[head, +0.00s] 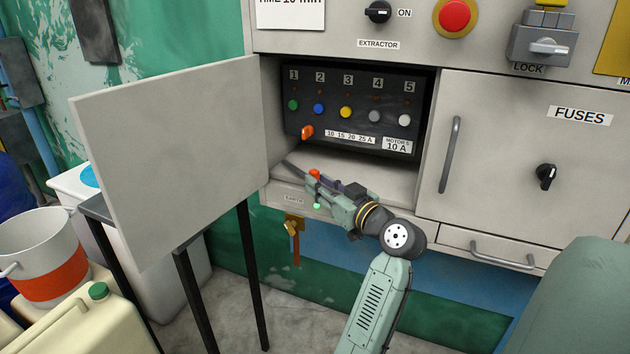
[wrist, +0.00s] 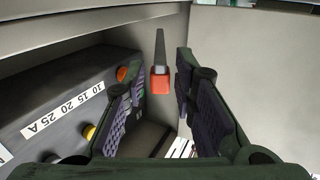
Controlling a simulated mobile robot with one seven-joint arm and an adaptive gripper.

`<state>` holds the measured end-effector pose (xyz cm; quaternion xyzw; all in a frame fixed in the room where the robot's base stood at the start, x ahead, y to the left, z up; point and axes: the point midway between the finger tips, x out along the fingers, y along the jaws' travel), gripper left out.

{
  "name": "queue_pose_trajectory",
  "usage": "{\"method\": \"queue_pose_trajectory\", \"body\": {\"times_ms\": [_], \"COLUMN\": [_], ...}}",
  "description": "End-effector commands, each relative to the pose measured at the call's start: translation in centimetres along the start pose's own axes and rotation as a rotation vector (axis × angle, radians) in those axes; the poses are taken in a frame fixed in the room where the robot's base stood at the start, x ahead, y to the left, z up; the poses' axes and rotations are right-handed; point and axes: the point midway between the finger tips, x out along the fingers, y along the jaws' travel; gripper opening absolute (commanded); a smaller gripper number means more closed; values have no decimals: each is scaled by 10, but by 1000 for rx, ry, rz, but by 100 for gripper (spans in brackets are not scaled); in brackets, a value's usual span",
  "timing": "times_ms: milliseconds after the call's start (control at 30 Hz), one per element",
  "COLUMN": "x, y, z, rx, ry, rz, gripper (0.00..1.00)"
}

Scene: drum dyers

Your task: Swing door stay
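The door stay is a thin grey bar (wrist: 160,50) with an orange end (wrist: 160,82). In the head view its orange end (head: 314,174) shows close to my fingertips, by the hinge side of the open compartment. My gripper (head: 318,183) reaches in at the compartment's lower left. In the wrist view my gripper (wrist: 158,100) is open, with the orange end in line with the gap between its fingers and no contact visible. The pale grey door (head: 175,155) stands swung open to the left; its face also shows in the wrist view (wrist: 255,70).
Inside the compartment is a dark fuse panel (head: 350,110) with coloured knobs and an orange piece (head: 306,132) at its lower left. A closed FUSES door (head: 530,160) is to the right. A black-legged stand (head: 183,270), bucket (head: 40,240) and jerrycan (head: 85,320) are below left.

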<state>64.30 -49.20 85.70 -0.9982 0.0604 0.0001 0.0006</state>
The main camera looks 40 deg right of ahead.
Motion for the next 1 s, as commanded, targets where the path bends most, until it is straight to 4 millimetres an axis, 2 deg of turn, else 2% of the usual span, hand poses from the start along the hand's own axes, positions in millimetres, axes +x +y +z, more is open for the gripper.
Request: {"method": "queue_pose_trajectory", "body": {"times_ms": [200, 433, 600, 833, 933, 1000], "x": [-50, -85, -93, -94, -93, -92], "y": [1, 0, 0, 0, -2, -8], "z": [0, 0, 0, 0, 0, 1], "rx": [-1, 0, 0, 0, -26, -107], "ry": [0, 0, -1, -1, -4, -14], "rz": [4, 1, -1, -1, 3, 16], "gripper": [25, 25, 25, 25, 18, 14]}}
